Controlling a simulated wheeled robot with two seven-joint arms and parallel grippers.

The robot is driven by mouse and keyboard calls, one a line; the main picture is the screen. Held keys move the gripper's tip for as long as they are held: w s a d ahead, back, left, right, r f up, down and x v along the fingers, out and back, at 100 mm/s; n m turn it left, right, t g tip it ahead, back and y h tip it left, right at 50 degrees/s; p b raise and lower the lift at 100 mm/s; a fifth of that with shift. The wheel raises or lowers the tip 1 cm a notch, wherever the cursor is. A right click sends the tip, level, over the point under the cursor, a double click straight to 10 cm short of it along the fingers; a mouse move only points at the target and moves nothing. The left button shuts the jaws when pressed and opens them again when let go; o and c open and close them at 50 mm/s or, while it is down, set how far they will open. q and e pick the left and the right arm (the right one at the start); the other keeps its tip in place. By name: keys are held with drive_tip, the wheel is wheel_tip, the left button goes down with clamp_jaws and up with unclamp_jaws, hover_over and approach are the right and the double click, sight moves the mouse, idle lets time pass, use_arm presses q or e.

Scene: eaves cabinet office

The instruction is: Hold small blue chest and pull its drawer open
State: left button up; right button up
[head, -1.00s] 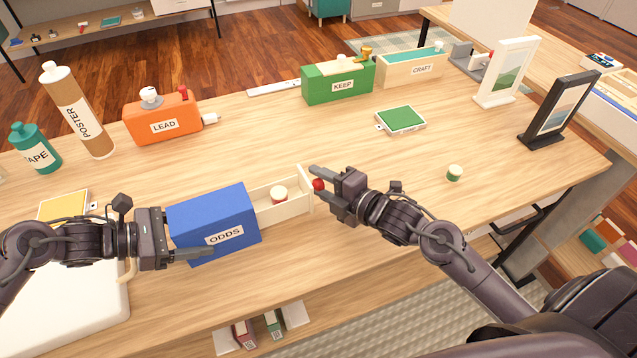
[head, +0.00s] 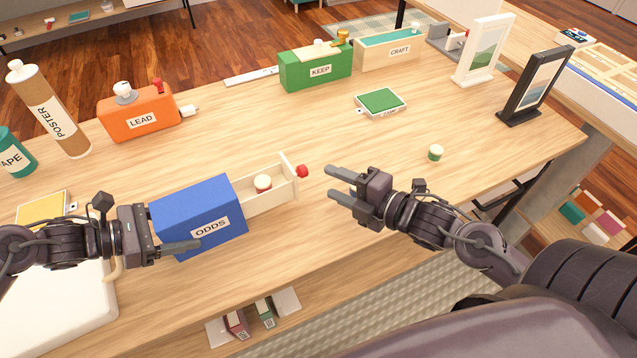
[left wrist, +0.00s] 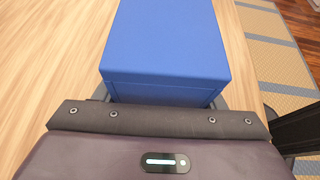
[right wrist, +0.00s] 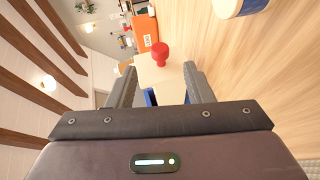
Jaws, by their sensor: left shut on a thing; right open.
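The small blue chest (head: 197,208), labelled ODDS, stands on the table. My left gripper (head: 172,240) is shut on it from the left end, and the chest fills the left wrist view (left wrist: 168,50). The red knob (head: 302,171) is on the drawer's front. My right gripper (head: 333,184) is open and empty, to the right of the knob and apart from it. The knob also shows between the fingers in the right wrist view (right wrist: 160,53).
An orange LEAD box (head: 138,120), a green KEEP box (head: 315,72) and a green pad (head: 381,102) are farther back. The table between them is clear.

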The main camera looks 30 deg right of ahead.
drive_tip(key=shift+v, duration=1.35)
idle(0.6)
use_arm(q)
drive_tip(key=o, duration=1.3)
